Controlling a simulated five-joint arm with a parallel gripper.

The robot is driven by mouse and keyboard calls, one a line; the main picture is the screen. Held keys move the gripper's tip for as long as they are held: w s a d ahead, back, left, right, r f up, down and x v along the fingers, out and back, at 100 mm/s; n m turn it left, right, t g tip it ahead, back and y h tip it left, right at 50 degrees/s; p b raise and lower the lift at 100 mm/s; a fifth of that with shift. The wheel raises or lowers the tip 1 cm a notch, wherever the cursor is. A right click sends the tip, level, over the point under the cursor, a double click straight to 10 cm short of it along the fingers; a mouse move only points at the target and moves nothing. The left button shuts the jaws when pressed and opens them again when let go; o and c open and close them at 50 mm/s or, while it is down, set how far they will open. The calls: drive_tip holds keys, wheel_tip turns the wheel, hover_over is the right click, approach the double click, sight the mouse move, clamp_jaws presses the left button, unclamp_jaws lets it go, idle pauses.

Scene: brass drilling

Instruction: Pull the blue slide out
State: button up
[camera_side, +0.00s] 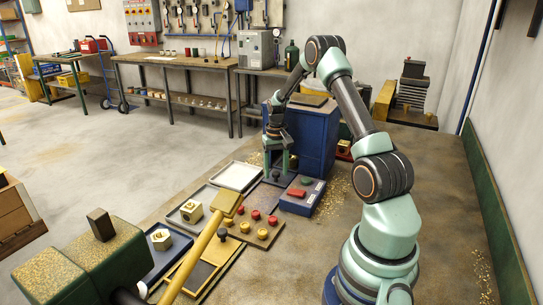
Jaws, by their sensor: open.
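My gripper (277,168) points down at the left front of a blue box-shaped machine (316,142), with its fingers apart. A dark part shows between and below the fingers. I cannot tell whether the fingers touch it. No separate blue slide can be made out for certain; the gripper and the machine's front edge cover that spot.
A blue control box (296,207) with red and green tops stands in front of the machine. Brass chips (335,193) lie right.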

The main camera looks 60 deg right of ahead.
clamp_jaws()
idle(1.3)
